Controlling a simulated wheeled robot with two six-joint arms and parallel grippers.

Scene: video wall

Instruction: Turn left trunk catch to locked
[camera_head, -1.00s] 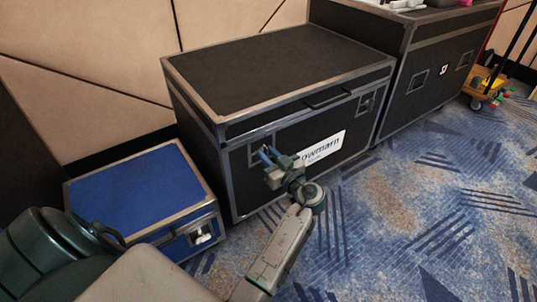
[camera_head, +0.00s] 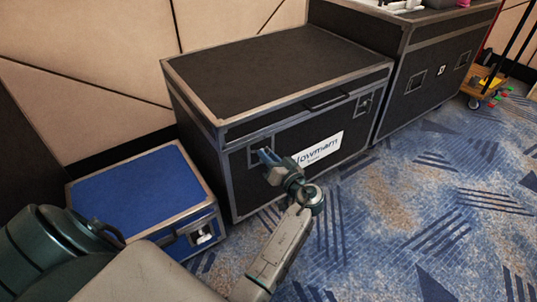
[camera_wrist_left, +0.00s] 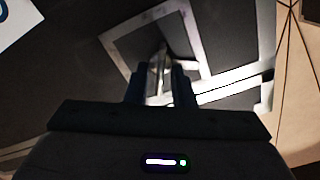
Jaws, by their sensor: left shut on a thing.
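The left trunk catch (camera_wrist_left: 160,66) is a small metal piece in a recessed, metal-framed plate on the front of the black trunk (camera_head: 275,75). In the left wrist view it stands between the two fingers of my left gripper (camera_wrist_left: 161,78). The gripper is shut on it. In the head view my left gripper (camera_head: 266,156) is at the left catch plate (camera_head: 258,147) and hides most of the catch. The right trunk catch (camera_head: 365,103) sits in its own plate near the trunk's right edge. My right gripper is out of view.
A blue case (camera_head: 135,195) stands on the floor left of the trunk. A larger black trunk (camera_head: 425,85) stands to the right, with a yellow cart (camera_head: 484,84) beyond it. The patterned carpet (camera_head: 400,220) in front is clear.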

